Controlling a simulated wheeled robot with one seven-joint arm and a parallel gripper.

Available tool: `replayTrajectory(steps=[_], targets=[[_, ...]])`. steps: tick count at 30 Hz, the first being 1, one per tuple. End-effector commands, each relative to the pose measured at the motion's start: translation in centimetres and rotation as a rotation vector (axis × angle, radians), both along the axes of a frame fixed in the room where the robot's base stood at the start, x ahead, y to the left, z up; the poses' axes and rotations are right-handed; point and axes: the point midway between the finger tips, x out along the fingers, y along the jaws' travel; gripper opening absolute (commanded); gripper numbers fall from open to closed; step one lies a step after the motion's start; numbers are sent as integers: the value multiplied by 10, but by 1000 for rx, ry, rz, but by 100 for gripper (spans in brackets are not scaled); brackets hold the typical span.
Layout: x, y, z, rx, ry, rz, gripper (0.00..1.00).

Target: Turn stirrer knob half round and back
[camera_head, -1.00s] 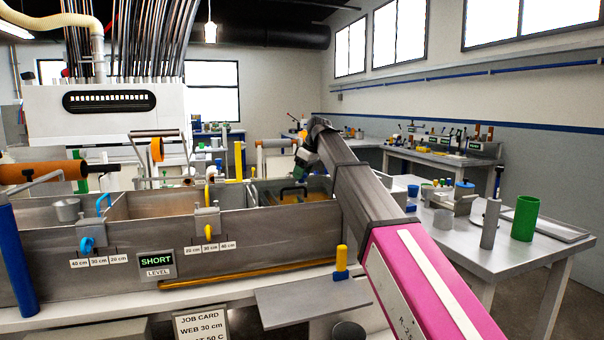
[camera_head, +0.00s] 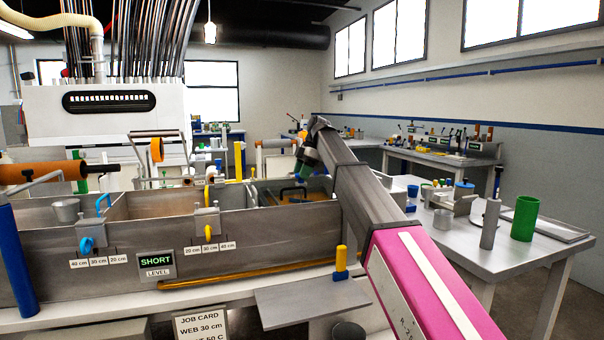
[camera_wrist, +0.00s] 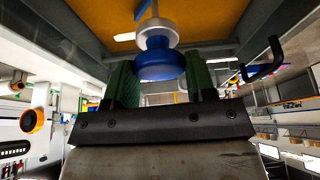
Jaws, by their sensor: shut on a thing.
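The stirrer knob (camera_wrist: 158,62) is blue with a pale metal collar and shows in the wrist view, with a blue rod beyond it. My gripper (camera_wrist: 160,78) has its two green fingers on either side of the knob and is shut on it. In the head view my gripper (camera_head: 305,165) is at the end of my arm, over the right end of the metal bath (camera_head: 300,225).
Amber resin (camera_wrist: 205,18) lies in the bath. A black bent handle (camera_wrist: 265,60) stands right of the knob in the wrist view. A yellow-and-blue post (camera_head: 341,262) stands on the front shelf. A side table (camera_head: 475,245) at right holds a green cup (camera_head: 525,218).

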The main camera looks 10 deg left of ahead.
Motion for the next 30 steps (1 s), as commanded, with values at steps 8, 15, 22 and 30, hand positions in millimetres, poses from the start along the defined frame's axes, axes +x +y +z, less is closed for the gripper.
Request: replayTrajectory(steps=[8,15,22,30], targets=[[1,1,0,-1,0,99,27],[1,0,0,-1,-2,122,27],[1,0,0,-1,-2,122,27],[1,0,0,-1,-2,121,74]])
